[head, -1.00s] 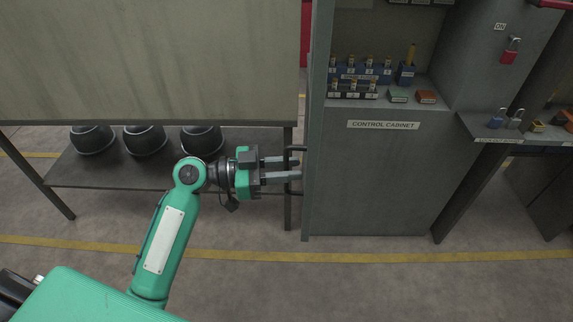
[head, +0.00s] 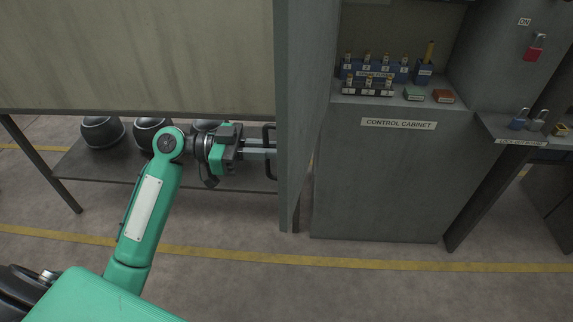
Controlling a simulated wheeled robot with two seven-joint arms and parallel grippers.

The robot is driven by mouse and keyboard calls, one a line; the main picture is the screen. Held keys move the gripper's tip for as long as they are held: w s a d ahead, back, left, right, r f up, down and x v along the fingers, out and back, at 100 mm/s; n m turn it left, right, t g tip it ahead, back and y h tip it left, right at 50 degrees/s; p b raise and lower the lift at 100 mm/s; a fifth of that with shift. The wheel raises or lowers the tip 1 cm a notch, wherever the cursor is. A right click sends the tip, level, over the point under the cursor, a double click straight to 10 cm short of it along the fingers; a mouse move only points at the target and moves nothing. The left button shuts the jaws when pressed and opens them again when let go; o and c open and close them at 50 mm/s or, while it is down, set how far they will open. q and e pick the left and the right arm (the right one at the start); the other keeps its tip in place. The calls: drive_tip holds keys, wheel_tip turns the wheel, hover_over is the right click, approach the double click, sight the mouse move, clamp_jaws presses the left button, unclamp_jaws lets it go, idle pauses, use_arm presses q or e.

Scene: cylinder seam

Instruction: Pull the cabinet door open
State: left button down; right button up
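The control cabinet (head: 385,185) stands right of centre, with its inside showing. Its grey door (head: 305,110) stands open, seen at a steep angle, swung out from the cabinet's left side. A dark bar handle (head: 269,129) is on the door's left face. My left gripper (head: 270,149) comes from the left, its two fingers on either side of the handle bar, close together and seemingly shut on it. The exact contact is small and partly hidden. My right gripper is not in view.
A table or bench with a hanging panel (head: 130,60) and a low shelf (head: 85,165) with dark round pots is behind my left arm. A side shelf with padlocks (head: 519,118) is at the right. The floor in front is clear, crossed by a yellow line.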

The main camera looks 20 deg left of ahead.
use_arm(q)
drive_tip(key=a+b, duration=0.3)
drive_tip(key=a, duration=0.4)
drive_tip(key=shift+w, duration=0.3)
drive_tip(key=shift+a, duration=0.1)
drive_tip(key=c, duration=1.6)
unclamp_jaws()
drive_tip(key=shift+c, duration=0.2)
drive_tip(key=shift+b, duration=0.3)
